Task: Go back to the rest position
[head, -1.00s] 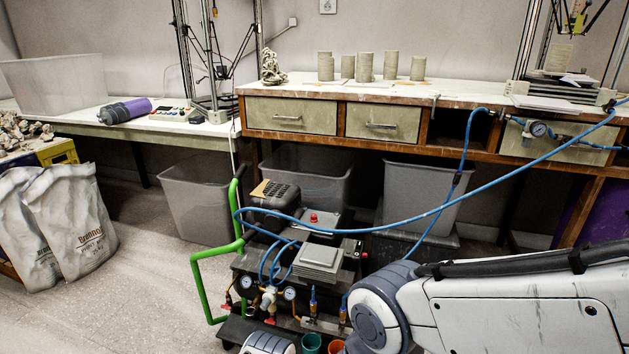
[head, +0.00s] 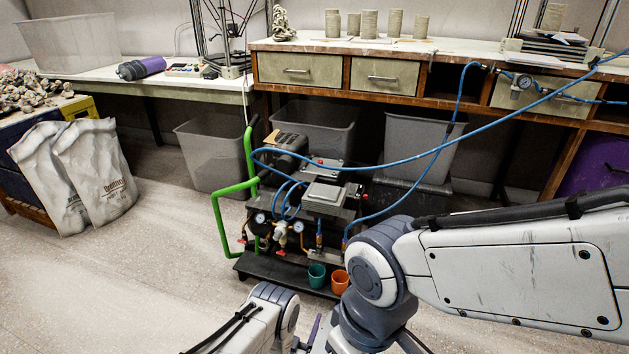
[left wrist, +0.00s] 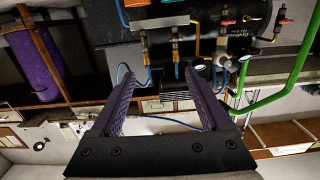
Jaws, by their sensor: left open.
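My left gripper (head: 312,332) shows only in small part at the bottom of the head view, beside the end of my left arm. In the left wrist view my left gripper (left wrist: 160,88) has its two purple ridged fingers wide apart, with nothing between them. Behind the fingers that view shows the compressor cart upside down. My right arm (head: 510,265) crosses the lower right of the head view and its gripper is not visible.
A compressor cart (head: 325,198) with a green handle (head: 217,225) stands ahead on the floor. A teal cup (head: 317,276) and an orange cup (head: 340,282) are at its front. Bags (head: 98,172) stand at left. The floor (head: 130,290) at lower left is clear.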

